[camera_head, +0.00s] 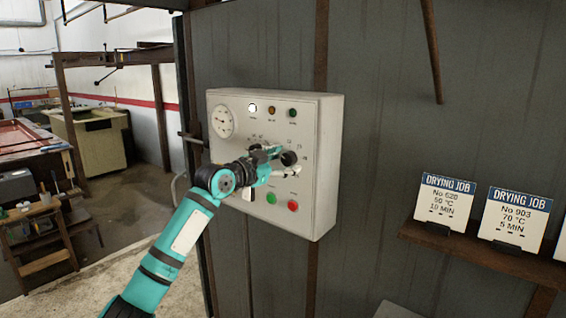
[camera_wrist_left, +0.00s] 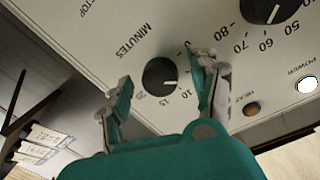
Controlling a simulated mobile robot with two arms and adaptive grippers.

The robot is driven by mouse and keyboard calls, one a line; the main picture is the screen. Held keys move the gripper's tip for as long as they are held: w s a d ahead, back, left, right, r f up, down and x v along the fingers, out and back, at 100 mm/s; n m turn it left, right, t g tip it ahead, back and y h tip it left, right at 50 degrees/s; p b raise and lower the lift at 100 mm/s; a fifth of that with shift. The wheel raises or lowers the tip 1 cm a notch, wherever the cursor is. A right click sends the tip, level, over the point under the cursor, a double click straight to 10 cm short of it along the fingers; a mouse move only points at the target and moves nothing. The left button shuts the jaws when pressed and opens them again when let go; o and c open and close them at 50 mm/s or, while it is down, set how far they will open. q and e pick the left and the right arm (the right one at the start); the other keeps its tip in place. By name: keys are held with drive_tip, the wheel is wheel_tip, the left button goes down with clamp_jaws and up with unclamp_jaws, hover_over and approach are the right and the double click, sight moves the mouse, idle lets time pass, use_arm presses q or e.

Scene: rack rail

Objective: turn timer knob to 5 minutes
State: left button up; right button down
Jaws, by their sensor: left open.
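The timer knob (camera_wrist_left: 159,74) is a round black dial with a white pointer mark, beside the word MINUTES. Its mark points right in the left wrist view, toward the side of the printed 10; a fingertip covers part of the scale, so the exact reading is unclear. In the head view the knob (camera_head: 288,158) is on the right of the white control panel (camera_head: 318,170). My left gripper (camera_wrist_left: 162,71) is open, one finger either side of the knob, with gaps between. It also shows at the panel in the head view (camera_head: 278,154). My right gripper is not in view.
A larger temperature knob (camera_wrist_left: 270,8) is close by. Lamps (camera_head: 271,110), a gauge (camera_head: 222,121) and red (camera_head: 293,205) and green (camera_head: 269,199) buttons share the panel. Cards on a shelf (camera_head: 470,248) at right read No 620, 50 °C, 10 MIN and No 903, 70 °C, 5 MIN.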

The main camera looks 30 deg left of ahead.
use_arm(q)
drive_tip(key=s+a, duration=0.1)
drive_tip(key=s, duration=1.1)
drive_tip(key=shift+a+r, duration=0.3)
drive_tip(key=shift+r, duration=0.05)
drive_tip(key=shift+w, duration=0.1)
